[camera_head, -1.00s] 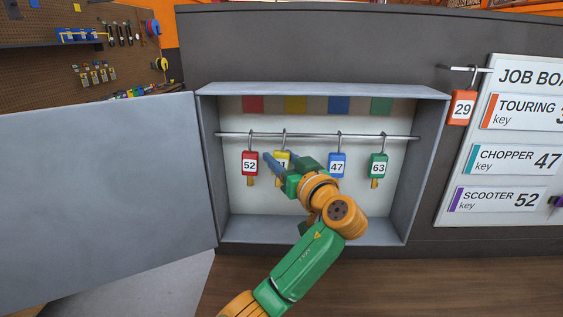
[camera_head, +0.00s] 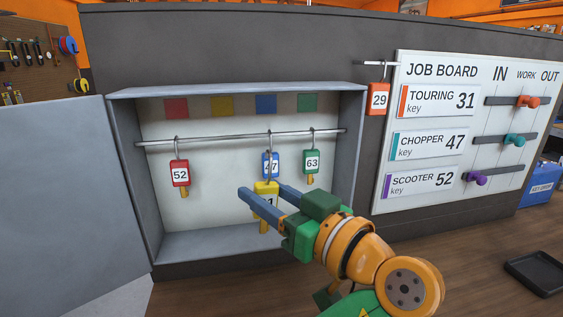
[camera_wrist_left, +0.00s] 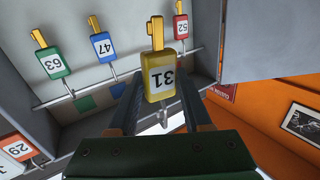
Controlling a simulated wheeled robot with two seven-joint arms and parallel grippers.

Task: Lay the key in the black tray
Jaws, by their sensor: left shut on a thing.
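The yellow key (camera_head: 266,189) with tag 31 is held between the blue-grey fingers of my left gripper (camera_head: 263,191). It hangs upright in front of the open key cabinet (camera_head: 116,150), its hook below the rail and in front of the blue 47 tag. In the left wrist view the yellow tag (camera_wrist_left: 160,78) sits between the two fingers, with the gripper shut on it. The black tray (camera_head: 540,270) lies on the wooden surface at the lower right, apart from the gripper, and looks empty. My right gripper is not in view.
Red 52 (camera_head: 180,174), blue 47 (camera_head: 270,158) and green 63 (camera_head: 312,162) keys hang on the rail (camera_head: 225,138). An orange 29 tag (camera_head: 378,99) hangs outside on a hook. The job board (camera_head: 440,120) stands at right. The wooden surface before the tray is clear.

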